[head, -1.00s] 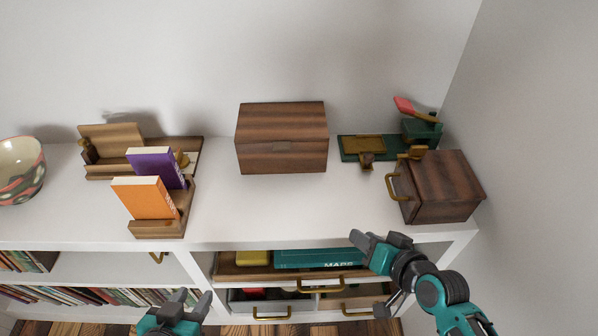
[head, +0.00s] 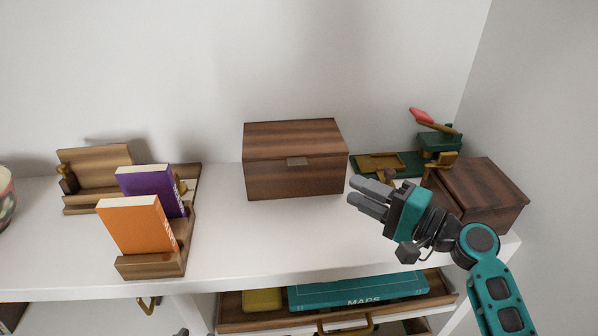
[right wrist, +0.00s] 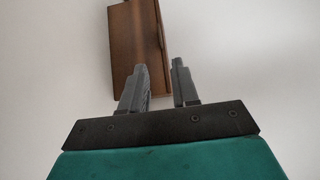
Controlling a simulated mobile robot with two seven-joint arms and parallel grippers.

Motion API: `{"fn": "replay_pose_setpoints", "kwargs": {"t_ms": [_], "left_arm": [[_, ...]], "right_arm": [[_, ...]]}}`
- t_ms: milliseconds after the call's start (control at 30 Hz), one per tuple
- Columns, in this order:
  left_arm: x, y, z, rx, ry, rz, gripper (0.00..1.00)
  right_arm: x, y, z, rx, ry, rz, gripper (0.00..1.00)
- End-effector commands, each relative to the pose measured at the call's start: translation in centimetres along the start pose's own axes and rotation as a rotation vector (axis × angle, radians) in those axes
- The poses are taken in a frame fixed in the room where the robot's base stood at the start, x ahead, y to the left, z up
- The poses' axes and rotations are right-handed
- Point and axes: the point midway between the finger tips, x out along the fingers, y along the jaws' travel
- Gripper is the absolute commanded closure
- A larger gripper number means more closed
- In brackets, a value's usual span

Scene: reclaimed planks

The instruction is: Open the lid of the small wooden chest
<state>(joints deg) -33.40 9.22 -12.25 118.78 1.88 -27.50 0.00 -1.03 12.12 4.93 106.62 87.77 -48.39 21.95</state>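The small wooden chest (head: 295,178) stands on the white shelf top against the back wall, its lid down. A small tab (head: 297,161) sits at the middle of the lid's front edge. My right gripper (head: 353,192) is just right of the chest's front right corner, fingers pointing left, apart and empty. In the right wrist view the chest (right wrist: 127,40) lies beyond the fingertips (right wrist: 160,67), with a gap of white surface between the fingers. Only a dark sliver, likely my left gripper (head: 182,331), shows at the bottom edge of the head view.
A dark wooden box (head: 485,192) and a green-based device (head: 440,142) stand right of the chest. An orange book (head: 138,226) and a purple book (head: 150,190) stand in wooden holders at left. The shelf top (head: 235,245) before the chest is clear.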

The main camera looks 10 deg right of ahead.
Motion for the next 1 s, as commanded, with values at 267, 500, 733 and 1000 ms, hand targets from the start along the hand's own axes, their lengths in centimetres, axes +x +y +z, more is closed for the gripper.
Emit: {"fn": "replay_pose_setpoints", "kwargs": {"t_ms": [267,500,733,1000], "left_arm": [[-0.1,0.4,0.4,-0.01,-0.006,0.004,0.57],[0.2,0.5,0.9,-0.021,-0.009,0.004,0.57],[0.3,0.5,1.2,-0.02,-0.01,0.003,0.57],[0.3,0.4,1.3,-0.017,-0.011,0.003,0.57]], "right_arm": [[4.3,-0.2,0.1,0.001,-0.002,-0.005,0.7],[9.3,-0.1,0.1,0.002,-0.002,-0.003,0.7],[12.1,0.0,0.1,-0.001,0.0,-0.001,0.7],[12.7,0.0,0.1,-0.001,0.0,0.0,0.7]]}}
